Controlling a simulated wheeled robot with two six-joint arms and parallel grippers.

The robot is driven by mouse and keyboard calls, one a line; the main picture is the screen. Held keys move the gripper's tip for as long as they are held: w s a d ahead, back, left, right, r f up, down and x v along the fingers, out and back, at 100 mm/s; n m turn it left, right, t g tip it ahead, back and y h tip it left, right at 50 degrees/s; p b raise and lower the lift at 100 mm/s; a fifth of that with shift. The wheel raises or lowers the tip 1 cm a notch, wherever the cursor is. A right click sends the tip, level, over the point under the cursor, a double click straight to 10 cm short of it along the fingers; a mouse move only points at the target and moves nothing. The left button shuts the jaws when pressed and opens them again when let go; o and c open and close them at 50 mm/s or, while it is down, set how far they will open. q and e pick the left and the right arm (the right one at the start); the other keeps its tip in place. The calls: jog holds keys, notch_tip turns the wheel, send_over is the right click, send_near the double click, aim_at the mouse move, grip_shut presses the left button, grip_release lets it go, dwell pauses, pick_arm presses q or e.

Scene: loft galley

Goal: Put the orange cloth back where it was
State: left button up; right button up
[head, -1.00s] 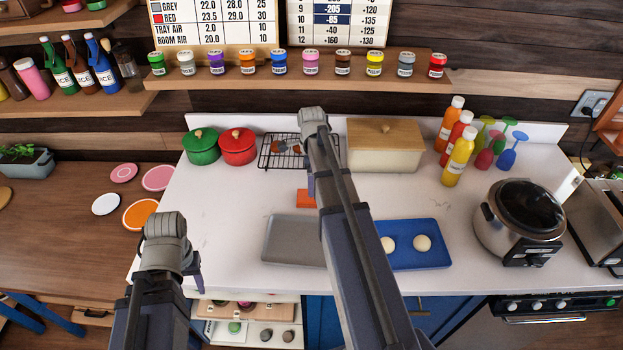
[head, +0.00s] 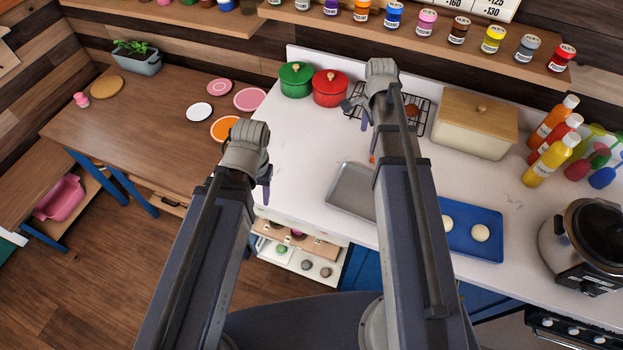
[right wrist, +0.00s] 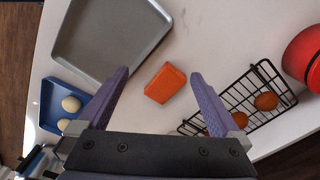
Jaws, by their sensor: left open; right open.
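The orange cloth (right wrist: 165,82), a small folded block, lies on the white counter between the grey tray and the wire rack. In the head view only a sliver of the cloth (head: 372,159) shows beside my right arm, which hides the rest. My right gripper (right wrist: 160,75) is open above the counter, and the cloth appears between its fingers, not gripped. My left gripper (head: 265,190) is mostly hidden behind its wrist, in front of the counter's left end; it is open, and I see nothing held.
The grey tray (right wrist: 88,45) and blue tray (head: 487,252) with pale balls lie on the counter. The wire rack (right wrist: 236,108) holds orange-brown balls. Red (head: 330,87) and green pots (head: 296,79) and a cream bin (head: 465,135) stand behind. Plates (head: 199,112) lie on the wooden table.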

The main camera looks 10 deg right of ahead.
jog(key=s+a+n, duration=0.7)
jog(key=a+n, duration=0.3)
jog(key=s+a+n+h, duration=0.1)
jog(key=s+a+n, duration=0.7)
jog(key=a+n, duration=0.3)
jog(key=shift+a+n, duration=0.3)
jog(key=shift+w, duration=0.1)
